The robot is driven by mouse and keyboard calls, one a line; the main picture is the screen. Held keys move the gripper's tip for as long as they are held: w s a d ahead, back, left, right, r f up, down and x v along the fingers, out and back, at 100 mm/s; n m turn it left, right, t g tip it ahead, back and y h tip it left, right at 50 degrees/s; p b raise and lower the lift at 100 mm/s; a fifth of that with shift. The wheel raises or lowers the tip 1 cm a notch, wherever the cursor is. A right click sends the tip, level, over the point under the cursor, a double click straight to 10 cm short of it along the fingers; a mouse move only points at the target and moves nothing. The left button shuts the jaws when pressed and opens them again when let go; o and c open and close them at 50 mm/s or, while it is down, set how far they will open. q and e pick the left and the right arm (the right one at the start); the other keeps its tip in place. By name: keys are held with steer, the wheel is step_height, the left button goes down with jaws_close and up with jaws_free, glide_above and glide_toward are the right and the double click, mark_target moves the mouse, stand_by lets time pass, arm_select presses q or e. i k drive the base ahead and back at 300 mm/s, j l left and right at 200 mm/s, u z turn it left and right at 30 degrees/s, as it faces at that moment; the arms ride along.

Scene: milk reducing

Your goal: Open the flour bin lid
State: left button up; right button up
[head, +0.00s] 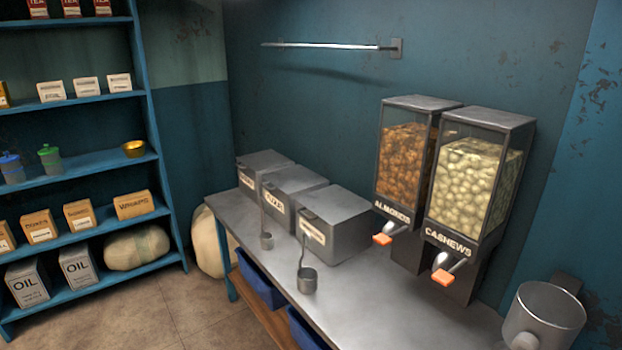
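Three grey metal bins stand in a row on the metal counter (360,300) against the wall. The middle bin (285,207) has a front label that seems to read FLOUR, though it is small. Its lid (295,181) lies flat and looks shut. The left bin (258,168) and the right bin (340,228) also look shut; I cannot read their labels surely. One metal ladle (266,240) is upright in front of the middle bin, and another ladle (307,280) is in front of the right bin. Neither of my grippers shows in the head view.
Almond (402,165) and cashew (470,195) dispensers stand right of the bins. A metal pot-like vessel (545,315) is at bottom right. A wall rail (330,46) hangs above. Blue shelves (95,160) hold boxes and jars at left. The floor (150,305) before them is clear.

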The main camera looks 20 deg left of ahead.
mark_target(290, 180)
steer(key=i+j, duration=0.15)
steer(key=j, duration=0.25)
steer(key=i+j, duration=0.2)
steer(key=j, duration=0.2)
steer(key=i+j, duration=0.15)
steer(key=j, duration=0.25)
steer(key=i+j, duration=0.15)
steer(key=j, duration=0.25)
steer(key=i+j, duration=0.2)
steer(key=j, duration=0.2)
